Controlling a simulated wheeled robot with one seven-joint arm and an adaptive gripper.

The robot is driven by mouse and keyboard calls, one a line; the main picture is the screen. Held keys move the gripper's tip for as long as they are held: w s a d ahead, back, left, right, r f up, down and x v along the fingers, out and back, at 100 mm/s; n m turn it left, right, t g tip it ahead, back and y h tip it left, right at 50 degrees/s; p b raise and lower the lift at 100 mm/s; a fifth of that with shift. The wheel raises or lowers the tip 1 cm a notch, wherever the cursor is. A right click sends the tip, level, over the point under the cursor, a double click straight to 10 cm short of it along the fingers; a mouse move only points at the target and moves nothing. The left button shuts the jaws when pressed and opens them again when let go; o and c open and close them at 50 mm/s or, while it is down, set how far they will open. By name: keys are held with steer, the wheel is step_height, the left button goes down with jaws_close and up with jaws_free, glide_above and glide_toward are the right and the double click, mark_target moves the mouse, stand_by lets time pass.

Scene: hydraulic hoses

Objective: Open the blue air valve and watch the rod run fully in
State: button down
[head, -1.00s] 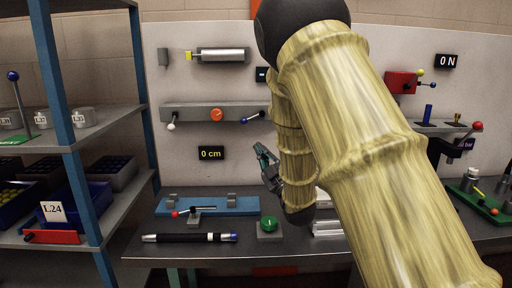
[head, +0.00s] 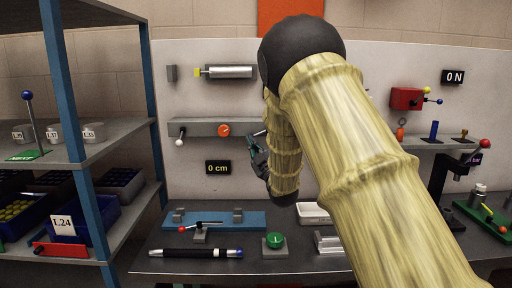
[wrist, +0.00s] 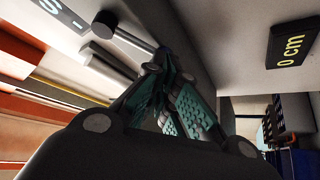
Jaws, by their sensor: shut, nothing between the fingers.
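The blue air valve is a lever (wrist: 133,40) at the right end of the grey wall rail (head: 198,129); in the head view it is partly covered by my gripper. In the wrist view its dark blue tip lies right at my fingertips; I cannot tell whether they touch. My gripper (wrist: 165,70) is shut and empty, and also shows in the head view (head: 254,144). Above the rail, the silver cylinder (head: 228,72) has a yellow rod end (head: 197,72) close to its left end. The display (head: 218,167) reads 0 cm, also in the wrist view (wrist: 290,48).
The rail also carries an orange knob (head: 224,130) and a white-tipped lever (head: 179,142). Below are a blue fixture (head: 214,220), a green button (head: 275,240) and a black hose (head: 195,253) on the bench. A blue-post shelf (head: 73,145) stands left.

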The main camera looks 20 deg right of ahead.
steer(key=shift+b, duration=0.3)
steer(key=shift+w+a+r+m+t+h+b, duration=0.1)
steer(key=shift+r+m+t+h+b, duration=0.15)
steer(key=shift+m+h+b, duration=0.4)
steer(key=shift+s+a+r+m+t+h+b, duration=0.15)
steer(key=shift+r+m+t+h+b, duration=0.2)
steer(key=shift+m, duration=0.55)
steer(key=shift+w+a+r+m+t+h+b, duration=0.1)
steer(key=shift+w+r+m+t+h+b, duration=0.2)
steer(key=shift+m+h, duration=0.4)
steer(key=shift+s+f, duration=0.1)
steer(key=shift+s, duration=0.05)
steer(key=s+f+b, duration=0.2)
steer(key=s+f, duration=0.1)
steer(key=s, duration=0.3)
steer(key=s+d+f+n+y+b, duration=0.1)
steer(key=s+f+b, duration=0.1)
steer(key=s+f, duration=0.2)
steer(key=shift+s+d+f+g, duration=0.2)
steer(key=shift+s+d+g, duration=0.1)
steer(key=shift+s, duration=0.8)
